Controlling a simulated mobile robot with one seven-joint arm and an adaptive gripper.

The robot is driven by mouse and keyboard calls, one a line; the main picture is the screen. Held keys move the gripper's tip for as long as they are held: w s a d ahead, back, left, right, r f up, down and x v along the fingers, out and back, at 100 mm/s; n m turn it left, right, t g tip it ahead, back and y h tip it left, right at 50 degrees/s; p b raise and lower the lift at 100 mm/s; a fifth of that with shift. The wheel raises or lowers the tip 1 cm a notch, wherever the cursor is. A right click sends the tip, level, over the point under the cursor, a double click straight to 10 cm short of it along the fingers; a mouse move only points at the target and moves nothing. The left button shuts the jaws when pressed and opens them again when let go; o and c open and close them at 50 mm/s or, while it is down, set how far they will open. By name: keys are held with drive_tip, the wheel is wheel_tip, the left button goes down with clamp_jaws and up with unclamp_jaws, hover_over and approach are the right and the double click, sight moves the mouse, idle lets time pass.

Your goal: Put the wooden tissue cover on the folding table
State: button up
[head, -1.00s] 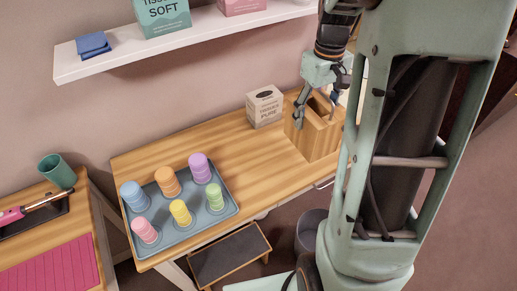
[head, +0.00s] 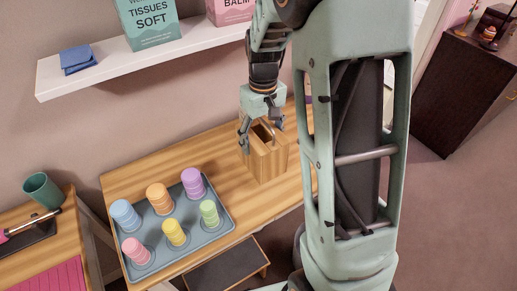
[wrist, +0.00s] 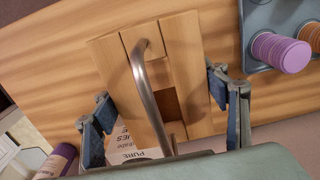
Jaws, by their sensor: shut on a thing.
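The wooden tissue cover (head: 266,162) is a tall light-wood box with a slot in its top. It also shows in the wrist view (wrist: 110,65), with a curved grey metal bar (wrist: 146,80) across its top. My gripper (head: 260,133) is above it, with its two fingers at opposite sides; it is shut on the cover in the wrist view (wrist: 163,118). The cover is upright over the wooden table (head: 228,165), right of the cup tray; whether it touches the table I cannot tell. I cannot tell which table is the folding one.
A grey tray (head: 186,247) holds several pastel cups. A printed carton (wrist: 125,148) is partly hidden by the cover. A purple item (wrist: 55,163) is at lower left in the wrist view. A second table with a pink mat (head: 55,278) stands left. A white shelf (head: 195,45) runs above.

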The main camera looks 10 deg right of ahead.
drive_tip(key=shift+a+f, duration=0.35)
drive_tip(key=shift+f, duration=0.05)
drive_tip(key=shift+w+a+f, duration=0.15)
drive_tip(key=shift+f, duration=1.55)
drive_tip(key=shift+f+b, duration=0.15)
drive_tip(key=shift+b, duration=0.15)
drive_tip(key=o, duration=1.4)
wheel_tip(320, 180, up, 12)
drive_tip(key=shift+r+p, duration=0.2)
drive_tip(key=shift+p, duration=0.45)
